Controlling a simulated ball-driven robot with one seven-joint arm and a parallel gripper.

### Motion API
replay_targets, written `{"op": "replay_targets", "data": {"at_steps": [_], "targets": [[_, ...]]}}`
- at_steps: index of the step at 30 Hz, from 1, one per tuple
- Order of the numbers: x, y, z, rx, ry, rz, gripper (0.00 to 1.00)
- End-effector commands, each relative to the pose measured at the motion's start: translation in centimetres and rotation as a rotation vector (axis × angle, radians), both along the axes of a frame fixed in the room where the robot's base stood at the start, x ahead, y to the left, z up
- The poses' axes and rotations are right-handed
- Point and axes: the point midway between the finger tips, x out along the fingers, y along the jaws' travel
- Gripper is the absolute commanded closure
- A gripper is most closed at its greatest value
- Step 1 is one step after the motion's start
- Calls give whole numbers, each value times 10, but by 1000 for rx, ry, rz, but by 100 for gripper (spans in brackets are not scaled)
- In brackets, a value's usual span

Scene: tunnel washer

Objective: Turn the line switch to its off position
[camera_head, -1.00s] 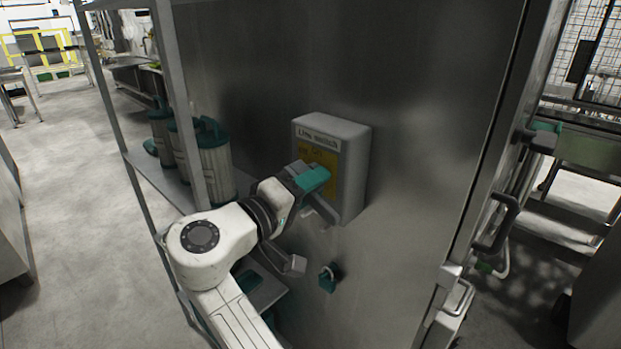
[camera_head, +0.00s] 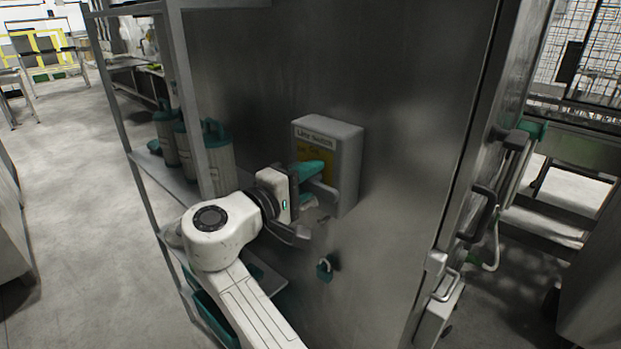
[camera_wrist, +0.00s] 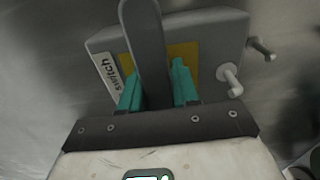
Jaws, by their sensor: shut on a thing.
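The line switch is a grey box (camera_head: 349,170) on the steel panel, with a "Line switch" label and a yellow plate (camera_head: 313,157) on its front. In the wrist view the box (camera_wrist: 222,35) fills the upper middle. Its long grey handle (camera_wrist: 148,45) runs between my gripper's two teal fingers (camera_wrist: 157,92). In the head view my gripper (camera_head: 311,182) is at the box's front, shut on the handle. The fingers and hand hide much of the handle and plate there, so its exact setting is hard to read.
A green padlock (camera_head: 325,270) hangs on the panel below the box. Metal shelving (camera_head: 160,190) with several grey canisters (camera_head: 218,160) stands close on the left. A door edge with dark handles (camera_head: 482,212) is on the right. Open floor (camera_head: 75,180) lies far left.

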Motion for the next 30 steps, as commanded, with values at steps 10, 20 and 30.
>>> {"op": "replay_targets", "data": {"at_steps": [10,20,30], "targets": [[0,2,0,-4,0,6,57],[-1,1,0,-1,0,3,49],[-36,31,-4,-1,-1,6,49]]}}
